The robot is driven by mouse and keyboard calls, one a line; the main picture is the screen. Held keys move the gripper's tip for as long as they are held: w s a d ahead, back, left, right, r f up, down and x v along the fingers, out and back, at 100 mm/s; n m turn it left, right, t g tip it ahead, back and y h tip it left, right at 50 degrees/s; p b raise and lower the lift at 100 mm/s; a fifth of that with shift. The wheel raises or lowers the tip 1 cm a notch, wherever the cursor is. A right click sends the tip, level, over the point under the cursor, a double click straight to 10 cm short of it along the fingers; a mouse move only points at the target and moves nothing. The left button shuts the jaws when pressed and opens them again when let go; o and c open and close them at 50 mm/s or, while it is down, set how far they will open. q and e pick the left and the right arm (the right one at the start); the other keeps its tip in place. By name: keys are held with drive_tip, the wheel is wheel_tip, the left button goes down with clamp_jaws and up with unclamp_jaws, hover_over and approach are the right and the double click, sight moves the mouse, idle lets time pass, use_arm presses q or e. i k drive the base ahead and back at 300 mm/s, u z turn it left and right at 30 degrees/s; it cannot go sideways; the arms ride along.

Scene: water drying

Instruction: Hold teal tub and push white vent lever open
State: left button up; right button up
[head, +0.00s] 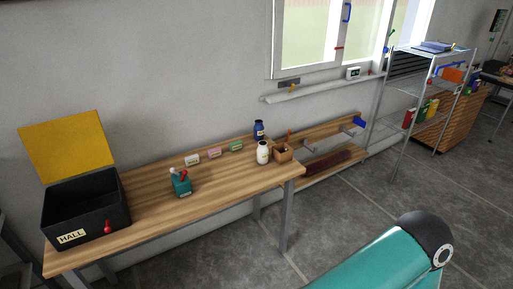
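A small teal tub (182,187) stands on the wooden bench, right of the black box. A small white part sticks up at its upper left and a red part at its upper right. It is too small to tell which part is the vent lever or how it is set. Neither of my grippers is in view, and nothing is touching the tub.
The bench (225,189) also holds a black box (95,215) labelled HALL with a raised yellow lid (67,146), a blue bottle (258,131), a white bottle (263,154), a brown cup (284,154) and small labels. The bench front is clear. A wire shelf (410,85) stands right.

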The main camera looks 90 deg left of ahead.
sight(172, 169)
drive_tip(key=z, duration=0.05)
drive_tip(key=i, duration=1.1)
drive_tip(key=u, duration=2.35)
drive_tip(key=i, duration=0.2)
drive_tip(key=u, duration=2.25)
drive_tip(key=i, duration=1.05)
drive_tip(key=z, duration=0.65)
